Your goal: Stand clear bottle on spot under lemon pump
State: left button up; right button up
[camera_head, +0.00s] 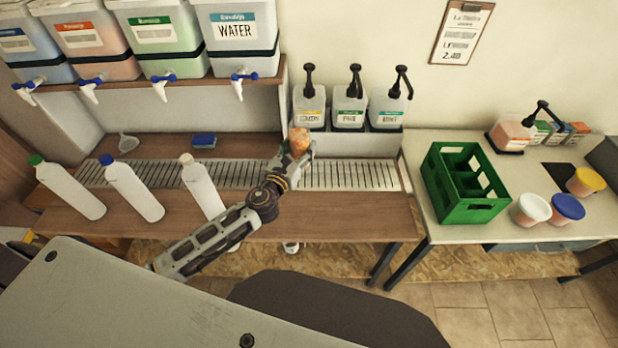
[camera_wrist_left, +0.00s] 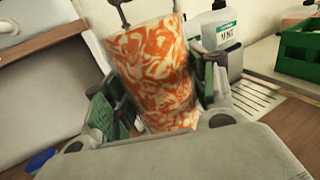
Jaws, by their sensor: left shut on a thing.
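My left gripper (camera_head: 296,153) is shut on an orange-and-white marbled cylinder (camera_head: 299,138), which also fills the middle of the left wrist view (camera_wrist_left: 155,70) between the two fingers (camera_wrist_left: 160,100). It looks patterned rather than clear. It is just in front of the lemon pump (camera_head: 309,107), which has a yellow label and black nozzle. Whether its base touches the surface cannot be told. The spot under the lemon pump is hidden by the cylinder and gripper. My right gripper is not in view.
The pine (camera_head: 348,107) and mint (camera_head: 388,108) pumps stand right of lemon. A slotted drip grate (camera_head: 345,177) runs below. Three white bottles (camera_head: 70,188) stand at left, under tapped drums (camera_head: 235,45). A green crate (camera_head: 465,190) stands on the right table.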

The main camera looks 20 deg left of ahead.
pick_arm(q)
jog(key=w+f+m+h+b, duration=0.1)
jog(key=w+f+b, duration=0.4)
jog(key=b, duration=0.6)
jog(key=w+a+f+m+g+h+b, duration=0.1)
jog(key=w+f+m+h+b, duration=0.1)
jog(key=w+f+b, duration=0.3)
jog(key=w+h+b, duration=0.1)
jog(key=w+b, duration=0.3)
jog(key=b, duration=0.3)
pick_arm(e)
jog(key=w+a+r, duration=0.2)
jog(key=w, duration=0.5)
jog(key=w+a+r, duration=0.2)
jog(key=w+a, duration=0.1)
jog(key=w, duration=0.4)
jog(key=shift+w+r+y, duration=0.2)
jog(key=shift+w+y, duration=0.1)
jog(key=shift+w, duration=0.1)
pick_arm(q)
jog(key=shift+a, duration=0.1)
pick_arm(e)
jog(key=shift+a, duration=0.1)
pick_arm(q)
jog(key=shift+f, duration=0.1)
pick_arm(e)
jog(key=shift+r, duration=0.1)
